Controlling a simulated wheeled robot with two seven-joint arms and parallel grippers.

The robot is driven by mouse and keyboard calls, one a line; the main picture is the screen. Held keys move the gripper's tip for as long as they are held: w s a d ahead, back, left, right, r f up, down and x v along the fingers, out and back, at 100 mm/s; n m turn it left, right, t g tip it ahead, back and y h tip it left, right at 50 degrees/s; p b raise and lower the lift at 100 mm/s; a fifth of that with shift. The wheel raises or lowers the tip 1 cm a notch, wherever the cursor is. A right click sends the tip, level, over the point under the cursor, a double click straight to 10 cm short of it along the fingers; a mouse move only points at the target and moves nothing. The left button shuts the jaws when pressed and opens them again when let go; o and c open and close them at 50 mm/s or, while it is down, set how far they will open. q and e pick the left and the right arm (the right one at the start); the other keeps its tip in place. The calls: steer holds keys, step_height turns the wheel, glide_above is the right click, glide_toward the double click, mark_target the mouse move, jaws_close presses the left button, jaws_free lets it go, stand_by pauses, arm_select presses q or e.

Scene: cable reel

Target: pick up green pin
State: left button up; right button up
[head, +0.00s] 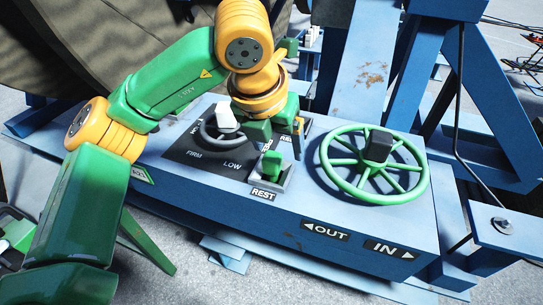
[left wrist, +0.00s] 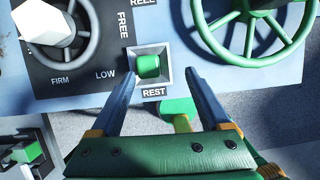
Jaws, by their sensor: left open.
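The green pin (head: 271,165) stands in a square metal socket marked REST on the blue console (head: 255,215). In the left wrist view the green pin (left wrist: 148,66) shows its block-shaped top from above. My left gripper (head: 280,135) is just behind and above the pin in the head view. In the left wrist view my left gripper (left wrist: 162,80) is open and empty, its two fingers reaching toward the socket from below with the pin beyond and between their tips. Whether a finger touches the pin cannot be told. My right gripper is not in view.
A green handwheel (head: 373,165) with a black hub stands right of the pin. Left of it is a dial with a white lever (head: 226,115) on a black FIRM/LOW panel. Blue frame beams (head: 495,110) rise at the right, and the big reel (head: 60,40) is behind.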

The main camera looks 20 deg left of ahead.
mark_target(272, 157)
arm_select(q)
steer(key=shift+w+a+r+y, duration=0.2)
steer(key=shift+a+y, duration=0.1)
steer(key=shift+a, duration=0.2)
steer(key=shift+w+f+p, duration=0.1)
steer(key=shift+f+p, duration=0.25)
steer(key=shift+p, duration=0.05)
steer(key=p+x, duration=0.1)
steer(key=x, duration=0.2)
steer(key=p+x, duration=0.1)
steer(key=x, duration=0.1)
steer(key=shift+s+a+f+p, duration=0.3)
steer(key=shift+p, duration=0.05)
steer(key=shift+w+f, duration=0.15)
steer(key=shift+f, duration=0.1)
jaws_close()
steer(key=shift+d+r, duration=0.1)
